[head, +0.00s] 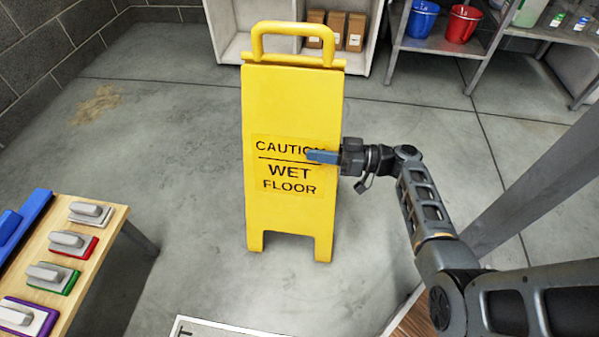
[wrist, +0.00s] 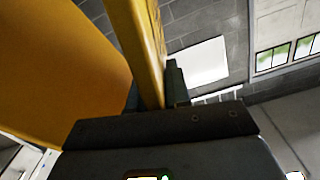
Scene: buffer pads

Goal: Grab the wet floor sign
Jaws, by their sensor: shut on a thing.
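The yellow wet floor sign (head: 290,105) stands upright on the concrete floor in the middle of the head view, with a handle loop on top and "CAUTION WET FLOOR" on its front. My gripper (head: 325,157) reaches in from the right and is shut on the sign's right edge at about mid-height. One blue-grey finger lies across the front panel over the end of "CAUTION"; the other finger is hidden behind the panel. In the wrist view the yellow sign (wrist: 60,60) fills the upper left, with its edge (wrist: 135,45) between the fingers.
A wooden table (head: 95,265) with several coloured pads (head: 68,242) stands at the left. Behind the sign is a white shelf (head: 232,40) with brown boxes. A metal rack with a blue bucket (head: 421,20) and a red bucket (head: 461,25) stands back right. Open floor surrounds the sign.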

